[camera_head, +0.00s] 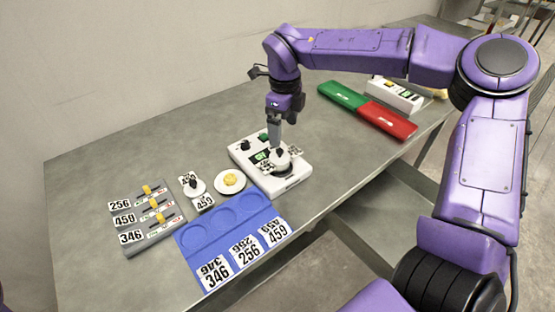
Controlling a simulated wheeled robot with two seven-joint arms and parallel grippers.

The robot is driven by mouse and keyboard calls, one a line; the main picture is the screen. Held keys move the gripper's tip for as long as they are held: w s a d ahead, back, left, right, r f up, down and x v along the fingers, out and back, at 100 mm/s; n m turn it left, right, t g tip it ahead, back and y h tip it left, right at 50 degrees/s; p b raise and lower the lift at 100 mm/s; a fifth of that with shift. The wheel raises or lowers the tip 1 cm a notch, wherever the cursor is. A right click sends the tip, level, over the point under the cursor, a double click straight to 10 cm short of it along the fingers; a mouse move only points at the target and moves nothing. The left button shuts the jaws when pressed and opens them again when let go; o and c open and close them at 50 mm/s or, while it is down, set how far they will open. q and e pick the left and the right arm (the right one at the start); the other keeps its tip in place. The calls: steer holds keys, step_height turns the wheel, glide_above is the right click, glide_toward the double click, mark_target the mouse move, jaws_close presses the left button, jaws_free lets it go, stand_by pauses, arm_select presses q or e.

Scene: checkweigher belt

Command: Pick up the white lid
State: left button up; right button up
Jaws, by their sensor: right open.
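A white lid (279,160) with a dark knob sits on the white scale (287,183), with black-and-white printed tags beside it. My right gripper (277,143) is open and points down just above this lid. Its fingers partly hide the knob, and I cannot tell whether they touch it. A second white lid-like piece (195,187) with a dark knob stands on the table left of the scale, by tags reading 459. My left gripper is not in view.
A white dish (229,188) with a yellow piece lies left of the scale. A blue tray (197,238) with round recesses is in front. A grey slider board (154,232) is at left. Green (342,95) and red (386,121) pads lie at right. The back left table is clear.

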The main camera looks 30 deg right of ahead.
mark_target(281, 151)
steer(key=f, duration=0.3)
steer(key=f+p, duration=0.1)
steer(key=f, duration=0.2)
steer(key=w+f+p, duration=0.1)
steer(key=f, duration=0.2)
steer(key=shift+f, duration=0.3)
steer(key=shift+c, duration=0.2)
steer(key=shift+s, duration=0.1)
steer(key=c, duration=1.1)
